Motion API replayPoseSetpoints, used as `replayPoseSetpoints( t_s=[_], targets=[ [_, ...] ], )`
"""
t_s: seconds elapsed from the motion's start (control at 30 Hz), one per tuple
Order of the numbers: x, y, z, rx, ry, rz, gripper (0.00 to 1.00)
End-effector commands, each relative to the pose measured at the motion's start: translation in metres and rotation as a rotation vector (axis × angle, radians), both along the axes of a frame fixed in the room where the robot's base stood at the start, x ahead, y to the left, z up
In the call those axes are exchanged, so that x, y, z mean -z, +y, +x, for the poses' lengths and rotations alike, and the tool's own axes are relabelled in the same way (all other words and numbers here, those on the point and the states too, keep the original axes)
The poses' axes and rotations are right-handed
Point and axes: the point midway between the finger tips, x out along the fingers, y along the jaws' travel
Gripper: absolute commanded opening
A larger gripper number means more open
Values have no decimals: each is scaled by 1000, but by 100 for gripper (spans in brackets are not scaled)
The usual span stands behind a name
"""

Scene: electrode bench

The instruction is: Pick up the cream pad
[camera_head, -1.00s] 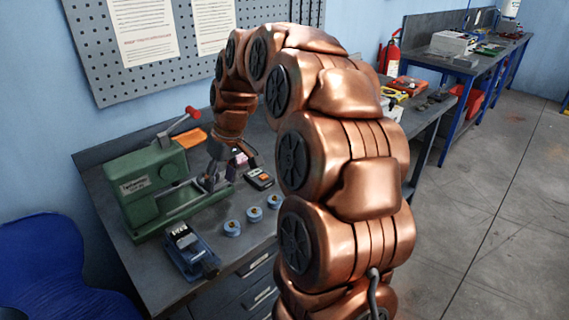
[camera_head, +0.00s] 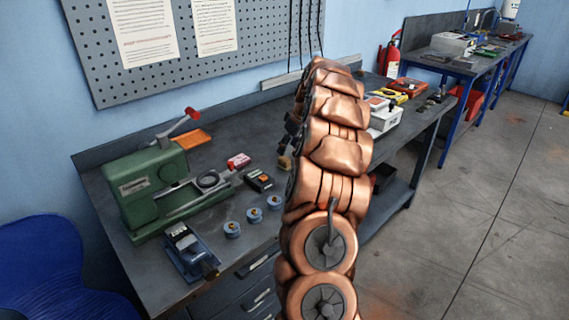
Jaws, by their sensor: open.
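I cannot make out the cream pad for certain. A small tan block (camera_head: 284,163) shows on the bench just left of my arm, but I cannot tell what it is. My gripper (camera_head: 289,142) shows only as dark parts at the left edge of my copper arm, just above the tan block. It is open. Most of it is hidden behind the arm, and I cannot tell whether it touches the block.
A green press (camera_head: 150,190) with a red-knobbed lever stands at the bench's left. Near it are a blue device (camera_head: 187,250), several blue rolls (camera_head: 254,215), a black-and-orange box (camera_head: 259,180), a red-and-white item (camera_head: 238,161) and an orange tray (camera_head: 193,138). A white box (camera_head: 384,118) stands right of my arm.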

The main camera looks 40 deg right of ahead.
Motion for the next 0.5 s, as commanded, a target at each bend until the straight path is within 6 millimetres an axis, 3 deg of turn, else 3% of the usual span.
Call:
replayPoseSetpoints(
  t_s=[0.27, 0.5],
  targets=[
    [17, 1, 6, 0, -1, 0, 58],
    [47, 2, 13, -1, 1, 3, 58]
  ],
)
